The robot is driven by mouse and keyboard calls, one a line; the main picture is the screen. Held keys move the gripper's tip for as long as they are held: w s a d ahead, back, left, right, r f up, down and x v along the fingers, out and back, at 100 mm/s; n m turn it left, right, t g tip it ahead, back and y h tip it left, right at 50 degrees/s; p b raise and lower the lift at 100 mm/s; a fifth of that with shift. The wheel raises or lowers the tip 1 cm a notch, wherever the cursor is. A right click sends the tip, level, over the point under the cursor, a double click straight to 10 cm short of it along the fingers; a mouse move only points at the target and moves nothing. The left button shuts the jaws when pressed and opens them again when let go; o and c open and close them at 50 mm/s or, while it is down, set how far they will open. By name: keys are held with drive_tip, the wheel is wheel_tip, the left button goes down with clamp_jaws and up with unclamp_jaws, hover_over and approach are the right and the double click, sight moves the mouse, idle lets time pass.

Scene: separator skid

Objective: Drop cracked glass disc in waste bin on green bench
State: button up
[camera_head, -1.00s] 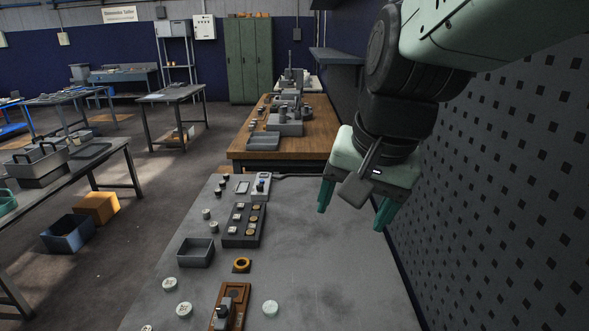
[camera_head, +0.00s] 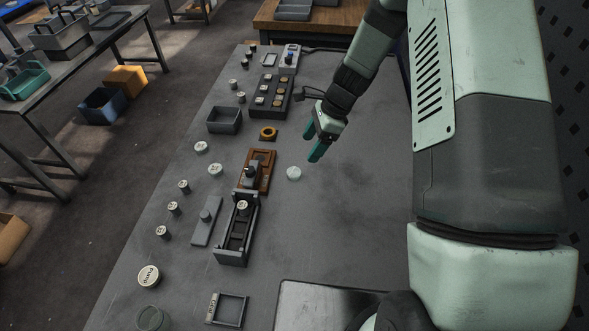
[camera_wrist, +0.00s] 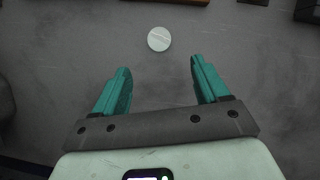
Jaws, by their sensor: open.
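A pale round glass disc (camera_head: 294,173) lies flat on the grey bench top (camera_head: 345,215), right of a brown wooden fixture. In the wrist view the disc (camera_wrist: 159,39) shows a faint line across it, perhaps the crack. My gripper (camera_head: 312,143) is open and empty, above the bench and close to the disc in the head view. In the wrist view the disc lies ahead of the gap between my teal fingertips (camera_wrist: 160,66), apart from both. I cannot pick out a waste bin or a green bench for certain.
A small grey open box (camera_head: 224,120), an orange ring (camera_head: 268,133), the wooden fixture (camera_head: 258,170) and a dark slotted rack (camera_head: 236,228) stand left of the disc. A blue bin (camera_head: 103,106) and an orange box (camera_head: 126,78) are on the floor. The bench around the disc's right is clear.

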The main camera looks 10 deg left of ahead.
sight(294, 172)
drive_tip(key=x, duration=1)
drive_tip(key=shift+a+f, duration=0.15)
drive_tip(key=shift+a, duration=0.1)
drive_tip(key=c, duration=1.2)
